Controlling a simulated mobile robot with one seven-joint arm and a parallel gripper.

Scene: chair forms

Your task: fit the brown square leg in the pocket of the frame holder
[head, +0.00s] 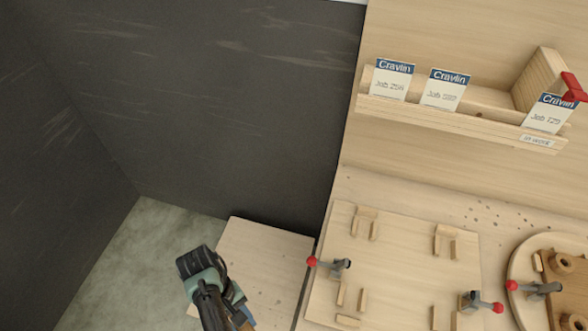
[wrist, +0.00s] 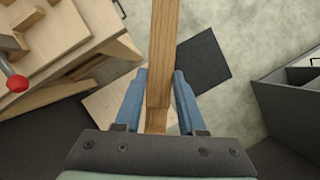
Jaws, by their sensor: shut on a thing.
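The brown square leg (wrist: 163,50) is a long wooden bar in the wrist view, running from the top edge down between the blue fingers. My gripper (wrist: 158,78) is shut on it. In the head view my gripper is at the bottom edge, left of the bench, mostly hidden by my own wrist; only a bit of blue and brown shows there. The frame holder (head: 400,275) is a pale wooden board on the bench, with pairs and U-shapes of small blocks forming pockets (head: 364,226). The leg is apart from the holder.
Red-knobbed clamps stand at the holder's left (head: 335,264) and right (head: 478,300) edges. A round wooden fixture (head: 522,262) is further right. A card rack (head: 450,118) is on the back panel. A low wooden surface (head: 265,255) lies left of the bench. Dark walls (head: 220,100) enclose the left.

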